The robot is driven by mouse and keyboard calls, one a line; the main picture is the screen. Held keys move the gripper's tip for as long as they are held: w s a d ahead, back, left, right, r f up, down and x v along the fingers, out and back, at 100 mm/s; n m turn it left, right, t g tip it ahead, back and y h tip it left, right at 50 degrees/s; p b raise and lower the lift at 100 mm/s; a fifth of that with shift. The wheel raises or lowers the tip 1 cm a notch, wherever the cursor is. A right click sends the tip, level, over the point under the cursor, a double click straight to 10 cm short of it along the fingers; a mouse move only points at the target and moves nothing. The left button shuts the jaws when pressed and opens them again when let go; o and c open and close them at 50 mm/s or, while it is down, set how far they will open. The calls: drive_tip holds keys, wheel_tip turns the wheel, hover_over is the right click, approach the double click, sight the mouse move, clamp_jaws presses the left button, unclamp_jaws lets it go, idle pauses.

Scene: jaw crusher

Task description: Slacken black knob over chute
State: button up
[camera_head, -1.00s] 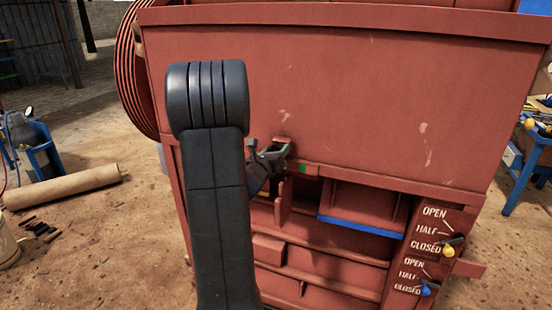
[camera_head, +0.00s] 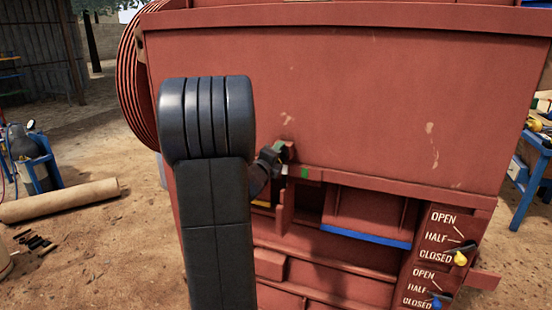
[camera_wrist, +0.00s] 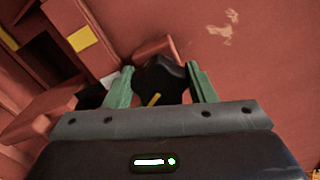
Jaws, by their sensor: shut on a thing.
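The black knob (camera_wrist: 160,80) shows in the wrist view, with a yellow pointer line on its face, in front of the red crusher wall. My gripper (camera_wrist: 161,88) has its two green fingers on either side of the knob and is shut on it. In the head view my gripper (camera_head: 280,152) is at the wall above the lower openings, partly behind my own dark arm. The chute (camera_head: 365,210) with a blue lower edge is below and right of my gripper.
The red crusher body (camera_head: 340,90) fills the middle of the head view. Levers with a yellow knob (camera_head: 460,258) and a blue knob (camera_head: 436,303) stand by OPEN, HALF and CLOSED labels at lower right. A rolled tube (camera_head: 60,200) lies on open ground at left.

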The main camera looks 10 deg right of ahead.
drive_tip(key=shift+f+n, duration=0.1)
drive_tip(key=shift+n, duration=1.8)
drive_tip(key=o, duration=1)
drive_tip(key=b+v, duration=0.1)
drive_tip(key=v, duration=1.2)
drive_tip(key=shift+s+a+b, duration=0.3)
drive_tip(key=shift+b, duration=0.1)
drive_tip(key=shift+w+d, duration=0.1)
